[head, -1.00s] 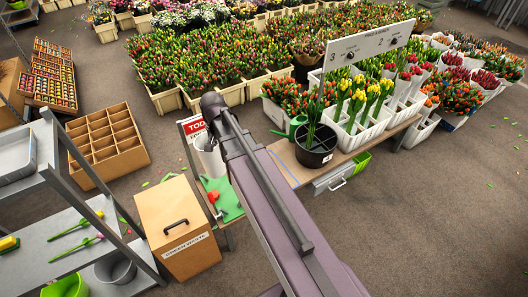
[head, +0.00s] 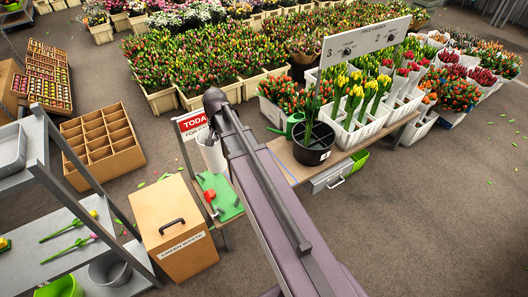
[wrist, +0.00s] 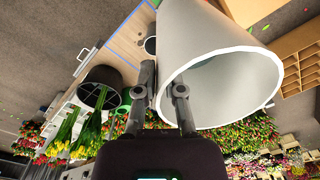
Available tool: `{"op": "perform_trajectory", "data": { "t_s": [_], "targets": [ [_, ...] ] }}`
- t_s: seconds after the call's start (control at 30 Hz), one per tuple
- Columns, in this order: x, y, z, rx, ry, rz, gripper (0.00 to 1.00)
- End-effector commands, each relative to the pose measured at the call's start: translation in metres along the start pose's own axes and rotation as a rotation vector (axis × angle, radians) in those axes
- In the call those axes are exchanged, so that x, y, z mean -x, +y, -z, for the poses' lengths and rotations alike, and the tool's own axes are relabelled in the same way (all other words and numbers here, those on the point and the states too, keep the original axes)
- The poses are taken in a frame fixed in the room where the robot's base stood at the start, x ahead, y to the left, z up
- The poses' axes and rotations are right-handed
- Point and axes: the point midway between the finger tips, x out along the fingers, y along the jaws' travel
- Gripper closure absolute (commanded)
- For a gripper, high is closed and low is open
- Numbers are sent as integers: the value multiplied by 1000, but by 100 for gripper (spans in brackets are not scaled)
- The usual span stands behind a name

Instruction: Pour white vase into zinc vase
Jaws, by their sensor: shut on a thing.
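My gripper (wrist: 162,88) is shut on the white vase (wrist: 222,45). In the wrist view the vase is tilted, its wide open mouth turned toward the camera, and it looks empty inside. In the head view the white vase (head: 211,152) shows beside my arm, above the bench end; my arm hides the gripper and part of the vase. A small round rim (wrist: 151,45) stands on the bench near the vase in the wrist view; I cannot tell if it is the zinc vase. A grey metal bucket (head: 109,270) sits on the left shelf.
A black bucket with tulips (head: 314,146) and a green watering can (head: 293,125) stand on the bench (head: 285,155). A red-and-white sign (head: 194,124) and green mat (head: 222,196) are near the vase. A waste box (head: 172,232) stands left.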

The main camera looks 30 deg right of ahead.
Motion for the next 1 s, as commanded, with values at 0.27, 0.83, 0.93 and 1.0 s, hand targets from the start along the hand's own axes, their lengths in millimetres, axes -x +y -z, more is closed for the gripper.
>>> {"op": "perform_trajectory", "data": {
  "t_s": [0.27, 0.83, 0.93, 1.0],
  "targets": [
    [-50, 11, 41, -71, 2, 10, 100],
    [-136, 46, 121, -217, 8, 26, 100],
    [-151, 53, 134, -241, 9, 30, 100],
    [-162, 59, 144, -260, 10, 32, 100]
  ]
}}
